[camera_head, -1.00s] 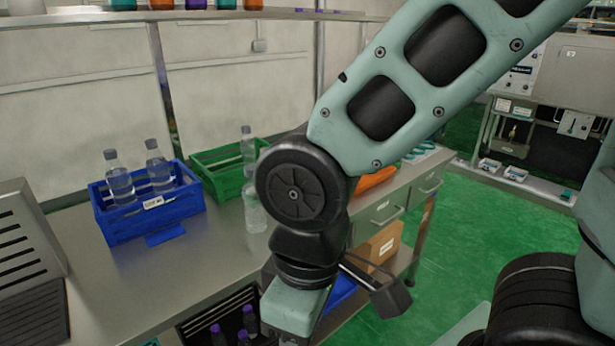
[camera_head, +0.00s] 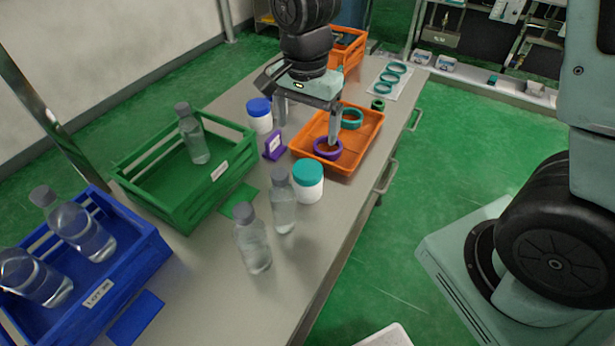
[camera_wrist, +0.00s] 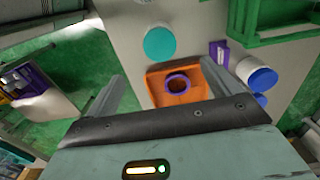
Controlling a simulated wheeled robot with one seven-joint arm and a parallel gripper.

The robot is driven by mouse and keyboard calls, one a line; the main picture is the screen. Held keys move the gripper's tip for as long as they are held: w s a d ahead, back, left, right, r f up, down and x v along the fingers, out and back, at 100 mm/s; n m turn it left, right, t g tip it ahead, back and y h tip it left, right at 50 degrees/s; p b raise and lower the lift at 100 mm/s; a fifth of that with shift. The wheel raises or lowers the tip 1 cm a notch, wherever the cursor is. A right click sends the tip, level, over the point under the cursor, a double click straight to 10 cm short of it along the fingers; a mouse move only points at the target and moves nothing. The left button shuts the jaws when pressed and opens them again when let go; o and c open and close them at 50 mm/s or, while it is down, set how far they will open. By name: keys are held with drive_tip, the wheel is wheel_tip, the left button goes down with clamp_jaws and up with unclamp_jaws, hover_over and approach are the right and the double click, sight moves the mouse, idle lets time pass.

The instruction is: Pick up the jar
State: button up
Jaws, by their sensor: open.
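Two white jars stand on the workbench. One has a teal lid (camera_head: 308,182) and stands left of the orange tray's near corner; it also shows at the top of the wrist view (camera_wrist: 160,43). The other has a blue lid (camera_head: 259,115) and stands farther back; it shows at right in the wrist view (camera_wrist: 262,78). My gripper (camera_head: 307,130) is open and empty, pointing down over the left part of the orange tray, apart from both jars. In the wrist view the tray lies between its fingers (camera_wrist: 165,72).
The orange tray (camera_head: 335,169) holds a purple ring (camera_head: 328,149) and a teal ring. A purple sign (camera_head: 274,146) stands between the jars. Two clear bottles (camera_head: 252,240) stand near the teal-lidded jar. Green (camera_head: 215,180) and blue (camera_head: 100,295) crates hold bottles.

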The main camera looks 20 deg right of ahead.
sight(308, 169)
wheel_tip(308, 169, down, 9)
drive_tip(key=shift+s+r+p, duration=0.1)
drive_tip(key=shift+p, duration=0.5)
drive_tip(key=shift+d+f+p, duration=0.15)
drive_tip(key=shift+f+p, duration=0.7)
drive_tip(key=shift+f, duration=1.8)
drive_tip(key=c, duration=1.2)
